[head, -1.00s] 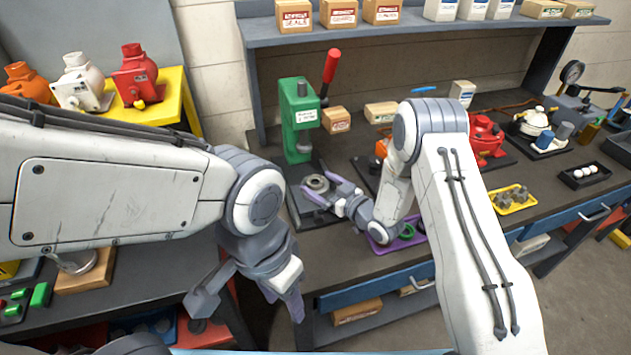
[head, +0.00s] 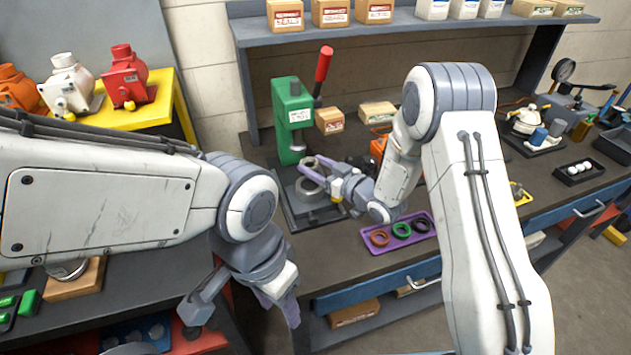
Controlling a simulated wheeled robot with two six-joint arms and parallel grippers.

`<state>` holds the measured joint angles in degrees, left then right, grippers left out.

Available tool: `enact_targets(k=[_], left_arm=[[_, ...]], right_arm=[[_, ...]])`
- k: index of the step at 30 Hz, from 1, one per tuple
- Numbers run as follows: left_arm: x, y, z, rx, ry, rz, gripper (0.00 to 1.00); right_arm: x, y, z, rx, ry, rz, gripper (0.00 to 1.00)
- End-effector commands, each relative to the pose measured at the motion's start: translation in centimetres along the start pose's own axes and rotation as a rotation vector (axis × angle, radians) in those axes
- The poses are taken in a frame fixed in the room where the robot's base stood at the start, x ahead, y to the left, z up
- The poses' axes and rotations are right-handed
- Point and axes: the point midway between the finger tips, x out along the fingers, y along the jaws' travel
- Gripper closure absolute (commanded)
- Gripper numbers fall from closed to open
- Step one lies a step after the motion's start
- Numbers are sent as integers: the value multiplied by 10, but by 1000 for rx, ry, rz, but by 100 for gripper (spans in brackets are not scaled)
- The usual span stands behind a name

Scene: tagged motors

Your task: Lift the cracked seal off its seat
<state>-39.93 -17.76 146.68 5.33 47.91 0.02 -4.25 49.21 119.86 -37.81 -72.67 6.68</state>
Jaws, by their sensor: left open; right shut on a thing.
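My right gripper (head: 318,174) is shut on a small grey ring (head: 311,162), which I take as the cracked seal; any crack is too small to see. It holds the ring above a round grey seat (head: 308,189) on the dark base plate (head: 297,214) of the green press (head: 291,105). A gap seems to show between ring and seat. My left gripper (head: 243,308) is open and empty, low at the front between the benches, away from the seal.
A purple tray (head: 374,250) with brown, green and dark rings lies right of the press plate. My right forearm hides part of the bench. Red and white motors (head: 128,77) stand on a yellow stand at the left.

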Motion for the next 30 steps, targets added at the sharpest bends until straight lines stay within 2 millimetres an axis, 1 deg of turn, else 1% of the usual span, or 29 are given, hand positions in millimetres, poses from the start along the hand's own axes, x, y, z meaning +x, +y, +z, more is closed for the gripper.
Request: enact_targets(k=[1, 3, 7, 16, 19, 26, 29, 30], left_arm=[[4, 0, 0, 0, 0, 0, 50], [6, 0, 0, 0, 0, 0, 50], [6, 0, 0, 1, 0, 0, 50], [-10, 1, 0, 1, 0, 0, 50], [-11, 1, -1, 1, 0, 0, 50], [-10, 1, 0, 0, 0, 0, 50], [-10, 1, 0, 0, 0, 0, 50], [-10, 1, 0, 0, 0, 0, 50]], right_arm=[[-1, 0, -9, -3, 4, 0, 93], [-3, 0, -19, -3, 4, 1, 93], [-5, 0, -33, 0, 2, 1, 93], [-10, 0, -63, 1, 1, 0, 93], [-10, 0, -66, 1, 0, 0, 93], [-10, 0, -65, 2, 0, 1, 93], [-14, 4, -62, 8, -1, 28, 93], [-19, 8, -58, 13, -4, 57, 93]])
